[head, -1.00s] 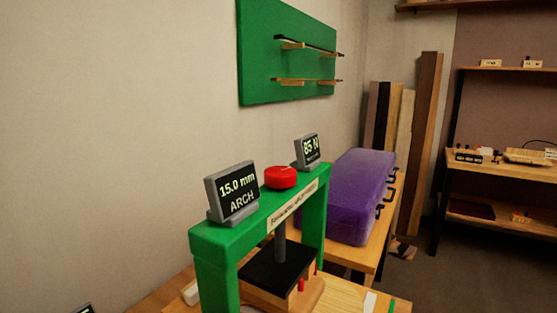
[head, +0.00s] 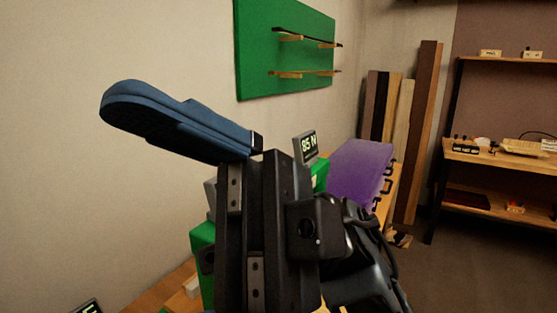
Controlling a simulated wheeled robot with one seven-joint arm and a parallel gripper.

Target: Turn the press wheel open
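The green press (head: 203,240) stands on the bench, mostly hidden behind my gripper. Only parts of its left side and its far right end show. Its red wheel, seen on the top beam a second ago, is hidden from view now. My gripper (head: 122,100) is raised in front of the press, with a blue finger pointing left and up and its black body across the beam. Only one finger can be made out, so its opening is unclear. Whether it touches the wheel cannot be seen.
A purple case (head: 358,172) lies on the bench behind the press. A green wall board (head: 285,55) holds two bows or sticks. Wood planks (head: 405,120) lean in the corner. Shelves (head: 500,150) stand at the right. The floor between shows clear.

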